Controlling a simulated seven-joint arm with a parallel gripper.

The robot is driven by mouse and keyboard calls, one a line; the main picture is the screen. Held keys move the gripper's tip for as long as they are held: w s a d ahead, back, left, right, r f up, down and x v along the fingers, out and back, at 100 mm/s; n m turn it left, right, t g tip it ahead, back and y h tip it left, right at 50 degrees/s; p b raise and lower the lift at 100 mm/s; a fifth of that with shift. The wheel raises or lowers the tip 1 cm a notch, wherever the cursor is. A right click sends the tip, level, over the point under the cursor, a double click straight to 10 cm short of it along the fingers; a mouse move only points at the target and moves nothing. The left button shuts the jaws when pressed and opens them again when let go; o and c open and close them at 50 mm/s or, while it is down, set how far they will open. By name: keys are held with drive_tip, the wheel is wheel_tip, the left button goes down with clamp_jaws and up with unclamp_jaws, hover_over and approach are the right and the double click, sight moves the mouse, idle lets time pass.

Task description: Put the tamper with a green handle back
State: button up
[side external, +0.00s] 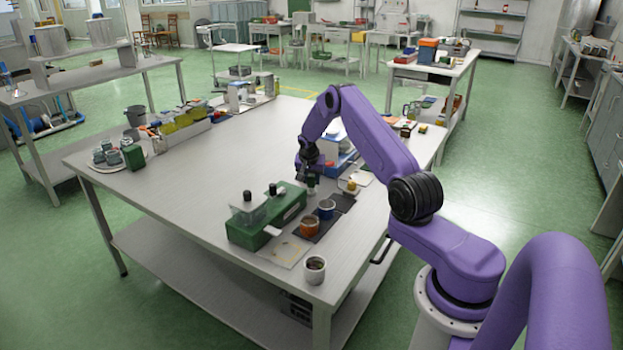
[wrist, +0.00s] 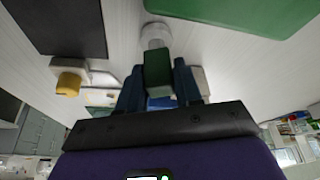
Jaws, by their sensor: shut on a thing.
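The tamper with a green handle (wrist: 159,74) is between my gripper's fingers in the wrist view, its pale round metal foot (wrist: 155,36) pointing away from the palm. My gripper (wrist: 160,88) is shut on the green handle. In the side view my gripper (side external: 310,168) is low over the table, behind the green box-shaped station, and the tamper (side external: 311,182) shows small beneath it. Whether the foot touches the table I cannot tell.
The green station (side external: 264,216) stands left of the dark mat (side external: 341,202). A blue cup (side external: 326,209) and an orange cup (side external: 309,226) stand near it. A yellow-topped piece (side external: 351,187) is right of my gripper.

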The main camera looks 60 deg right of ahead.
drive_tip(key=shift+f, duration=0.1)
drive_tip(key=o, duration=1)
